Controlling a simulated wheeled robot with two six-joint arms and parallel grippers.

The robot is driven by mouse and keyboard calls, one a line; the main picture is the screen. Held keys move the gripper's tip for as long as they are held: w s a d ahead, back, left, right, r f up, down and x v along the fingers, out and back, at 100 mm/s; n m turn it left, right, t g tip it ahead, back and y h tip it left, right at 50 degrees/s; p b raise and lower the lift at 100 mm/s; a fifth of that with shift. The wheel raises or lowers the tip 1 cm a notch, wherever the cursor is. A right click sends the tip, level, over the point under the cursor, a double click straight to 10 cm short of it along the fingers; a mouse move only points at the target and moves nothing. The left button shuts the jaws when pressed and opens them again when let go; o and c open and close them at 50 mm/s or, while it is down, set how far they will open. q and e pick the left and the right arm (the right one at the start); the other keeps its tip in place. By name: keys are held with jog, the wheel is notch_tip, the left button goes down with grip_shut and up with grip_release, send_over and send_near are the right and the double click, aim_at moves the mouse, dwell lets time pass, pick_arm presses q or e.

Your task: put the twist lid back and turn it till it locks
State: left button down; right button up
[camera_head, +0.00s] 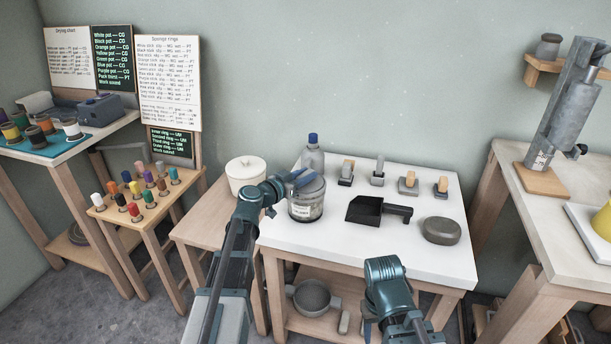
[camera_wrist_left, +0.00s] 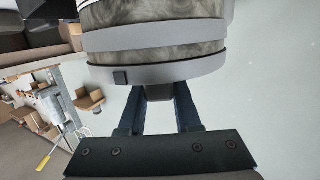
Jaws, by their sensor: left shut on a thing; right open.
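A clear jar (camera_head: 306,205) with a pale label and a grey lid (camera_head: 307,184) stands at the left back of the white table. My left gripper (camera_head: 300,178) is at the top of the jar, shut on a part of the lid. In the left wrist view, the fingers (camera_wrist_left: 160,100) close on a small dark part just below the grey banded rim (camera_wrist_left: 158,74). The lid sits on the jar; whether it is locked cannot be told. My right gripper (camera_head: 386,268) is low at the table's front edge, open, away from the jar; its fingertips are hard to make out.
A blue-capped bottle (camera_head: 313,155) stands just behind the jar. A white lidded pot (camera_head: 246,174) is on the side table to the left. The front of the white table (camera_head: 350,258) is clear.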

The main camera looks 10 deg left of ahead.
pick_arm(q)
jog(key=m+g+h, duration=0.1)
jog(key=m+h, duration=0.1)
jog(key=shift+w+a+g+h, duration=0.15)
jog(key=shift+w+g+h, duration=0.15)
jog(key=shift+g, duration=0.1)
jog(key=shift+s+f+m+g+h, duration=0.1)
jog(key=shift+m+g+h, duration=0.7)
jog(key=shift+m, duration=0.1)
jog(key=shift+s+d+m+g+h, duration=0.25)
jog(key=shift+s+m+g+h, duration=0.05)
jog(key=shift+m+g+h, duration=0.1)
